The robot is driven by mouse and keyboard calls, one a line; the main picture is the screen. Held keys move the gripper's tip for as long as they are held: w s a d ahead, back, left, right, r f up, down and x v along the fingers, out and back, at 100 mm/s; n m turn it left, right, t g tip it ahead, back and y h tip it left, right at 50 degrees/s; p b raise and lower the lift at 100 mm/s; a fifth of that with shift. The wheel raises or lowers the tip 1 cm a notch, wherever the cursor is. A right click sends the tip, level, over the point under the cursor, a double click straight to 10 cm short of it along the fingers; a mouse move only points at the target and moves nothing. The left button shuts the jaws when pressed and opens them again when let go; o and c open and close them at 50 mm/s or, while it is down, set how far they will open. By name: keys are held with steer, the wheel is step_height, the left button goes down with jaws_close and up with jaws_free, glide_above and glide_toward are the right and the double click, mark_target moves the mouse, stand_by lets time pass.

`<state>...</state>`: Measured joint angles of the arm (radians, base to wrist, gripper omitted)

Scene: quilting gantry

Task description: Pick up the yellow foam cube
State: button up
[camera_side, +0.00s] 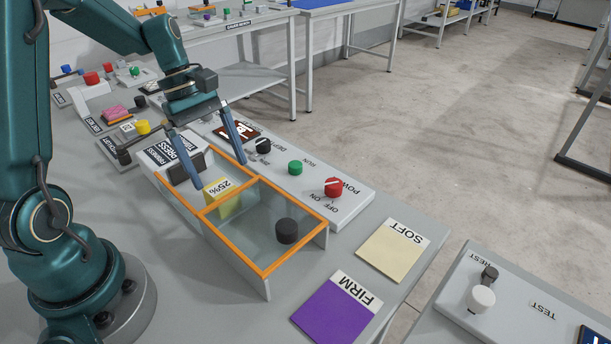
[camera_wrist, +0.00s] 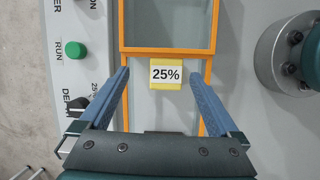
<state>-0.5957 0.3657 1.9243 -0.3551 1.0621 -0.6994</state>
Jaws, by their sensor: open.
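The yellow foam cube (camera_side: 229,207) has a white top label reading "25%". It sits in an orange-rimmed, clear-walled box (camera_side: 297,250), next to the orange crossbar, and part of it shows through clear panel. In the wrist view the cube (camera_wrist: 166,85) lies just below the crossbar, centred between the fingertips. My gripper (camera_side: 219,175) is open and empty, pointing down over the box with one finger toward each side of the cube. In the wrist view my gripper (camera_wrist: 160,72) shows a gap between each finger and the cube. The exact fingertip height is unclear.
A black cylinder (camera_side: 287,231) stands in the box's nearer section. A control panel (camera_side: 305,180) with a green button (camera_side: 295,167) and red knob (camera_side: 334,187) runs alongside. SOFT (camera_side: 391,254) and FIRM (camera_side: 330,315) pads lie in front. Orange rims stand close to the fingers.

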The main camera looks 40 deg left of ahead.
mark_target(218, 186)
steer(key=shift+s+a+f+n+h, duration=0.2)
steer(key=shift+a+f, duration=0.1)
steer(key=shift+f, duration=0.15)
steer(key=shift+s+a+f+n+h, duration=0.15)
steer(key=shift+a+f+n, duration=0.1)
steer(key=shift+f, duration=0.4)
steer(key=shift+x, duration=2.3)
steer(key=shift+s, duration=0.1)
steer(key=c, duration=1.4)
steer(key=shift+a+r, duration=0.1)
